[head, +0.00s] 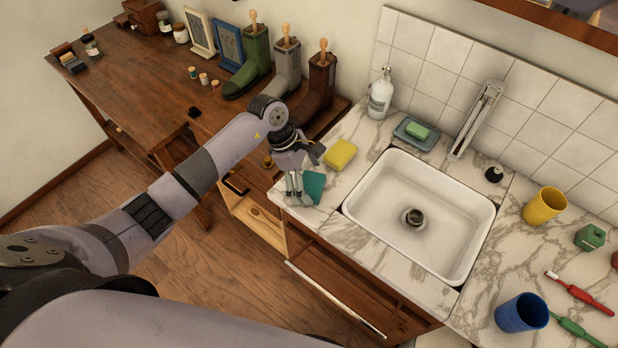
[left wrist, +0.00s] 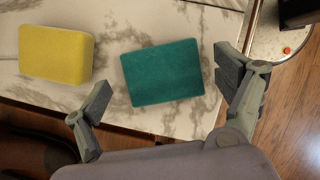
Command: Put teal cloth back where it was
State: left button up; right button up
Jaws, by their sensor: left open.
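The teal cloth (head: 313,186) is a small flat rectangular block on the left end of the marble counter, near its edge. In the left wrist view the teal cloth (left wrist: 163,72) lies flat between my spread fingers, a little beyond them. My left gripper (head: 294,197) is open, just above and beside the cloth; its fingers also show in the left wrist view (left wrist: 165,110), holding nothing. A yellow sponge (head: 340,154) lies behind the cloth and shows left of it in the left wrist view (left wrist: 56,53). My right gripper is not seen.
A white sink (head: 470,215) is set in the marble counter (head: 370,243). A soap bottle (head: 380,94) and a dish (head: 402,139) with green soap stand behind it. Boots (head: 255,60) stand on the wooden table at left. A drawer (head: 257,218) is open below the counter's left end.

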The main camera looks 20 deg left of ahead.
pick_arm(q)
jog(key=shift+r, duration=0.1)
jog(key=shift+r, duration=0.15)
jog(key=b+v, duration=0.2)
jog(key=v, duration=0.9)
jog(key=shift+a+r+b, duration=0.15)
jog(key=shift+r+b, duration=0.2)
jog(key=shift+b, duration=0.05)
dwell(0.9)
